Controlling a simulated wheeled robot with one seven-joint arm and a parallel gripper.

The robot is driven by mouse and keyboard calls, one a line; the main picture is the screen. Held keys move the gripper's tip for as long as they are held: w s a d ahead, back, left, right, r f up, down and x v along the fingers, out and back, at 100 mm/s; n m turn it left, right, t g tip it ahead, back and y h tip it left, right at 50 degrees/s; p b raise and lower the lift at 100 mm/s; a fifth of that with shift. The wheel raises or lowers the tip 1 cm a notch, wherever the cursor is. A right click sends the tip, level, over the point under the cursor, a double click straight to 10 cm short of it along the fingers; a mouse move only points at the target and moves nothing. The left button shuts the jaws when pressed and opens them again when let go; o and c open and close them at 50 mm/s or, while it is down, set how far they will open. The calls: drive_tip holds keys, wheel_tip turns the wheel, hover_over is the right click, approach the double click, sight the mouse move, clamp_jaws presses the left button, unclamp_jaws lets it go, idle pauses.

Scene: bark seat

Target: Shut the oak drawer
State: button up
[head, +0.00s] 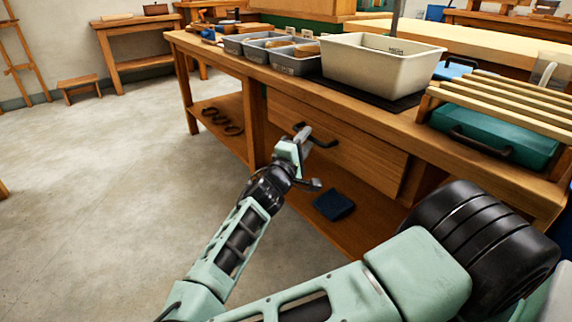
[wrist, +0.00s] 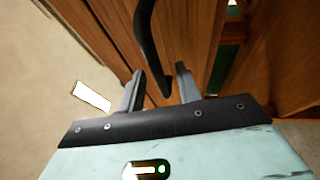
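The oak drawer (head: 345,145) is under the workbench top, and its front appears to stand out a little from the bench frame. Its dark curved handle (head: 322,143) is on the front. In the wrist view the handle (wrist: 147,35) comes down between the two grey fingers. My gripper (head: 304,134) is at the left end of the handle. In the wrist view my gripper (wrist: 160,72) has its fingers apart, one on each side of the handle; whether either touches it I cannot tell.
The workbench top (head: 350,103) carries grey bins (head: 295,64), a large cream tub (head: 375,70) and a teal case (head: 495,135) under wooden slats. A dark blue object (head: 333,205) lies on the lower shelf.

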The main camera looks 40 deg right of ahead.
drive_tip(key=p+v, duration=0.2)
drive_tip(key=v, duration=1.3)
